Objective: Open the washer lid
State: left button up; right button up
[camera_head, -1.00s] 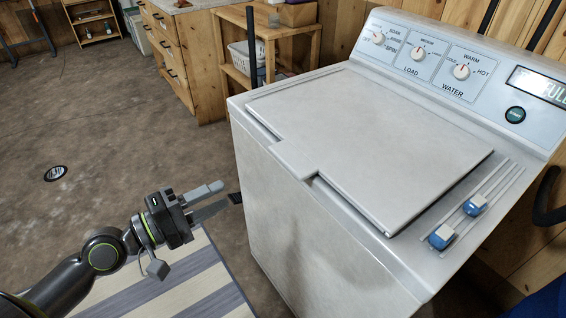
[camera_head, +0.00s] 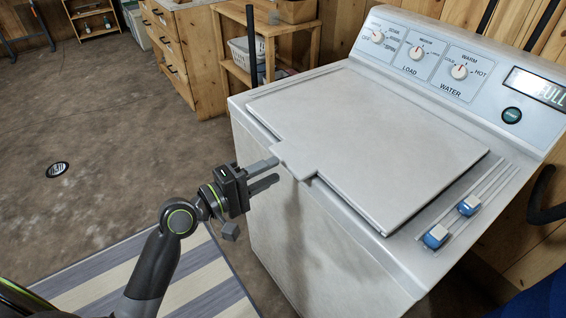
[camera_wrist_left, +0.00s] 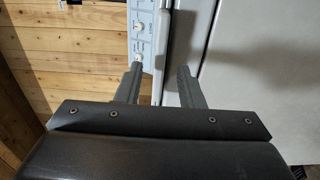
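The white top-load washer (camera_head: 330,240) stands right of centre in the head view, its flat lid (camera_head: 380,140) lying shut on top. A tab (camera_head: 297,158) sticks out from the lid's front edge over the front of the washer. My left gripper (camera_head: 277,171) is open and empty, its fingertips by the tab at the washer's front top edge. Whether they touch it cannot be told. In the left wrist view, the two fingers (camera_wrist_left: 159,70) stand apart, with the washer's control panel (camera_wrist_left: 147,35) beyond them. My right gripper is not in view.
Blue-and-white sliders (camera_head: 436,236) sit right of the lid, and knobs (camera_head: 459,72) line the rear panel. A wooden shelf unit (camera_head: 272,50) stands behind the washer's left side. A striped rug (camera_head: 165,275) lies below my left arm. Bare floor spreads to the left.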

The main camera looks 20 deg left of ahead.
aim_at(284, 166)
pick_arm(q)
jog(key=shift+x, duration=2.1)
grip_shut()
